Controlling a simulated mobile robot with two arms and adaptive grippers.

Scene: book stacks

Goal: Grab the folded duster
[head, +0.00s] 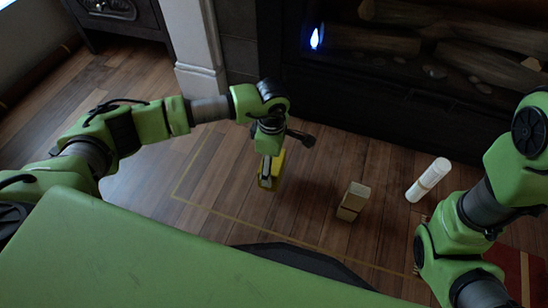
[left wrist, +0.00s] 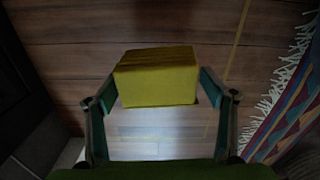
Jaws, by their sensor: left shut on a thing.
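The folded duster (head: 276,165) is a yellow, block-shaped bundle. In the head view it sits at the fingers of my left gripper (head: 267,169), partly covered by them. In the left wrist view the duster (left wrist: 156,78) lies between the two fingers of my left gripper (left wrist: 158,90), with a finger against each side. My left gripper is shut on it. The wood floor shows behind it; I cannot tell whether it touches the floor. My right arm shows at the right of the head view, but its gripper cannot be made out.
A dark fireplace (head: 400,110) with logs is behind. A thin yellow line (head: 235,213) marks the floor. A fringed, colourful rug (left wrist: 285,115) is at right in the wrist view.

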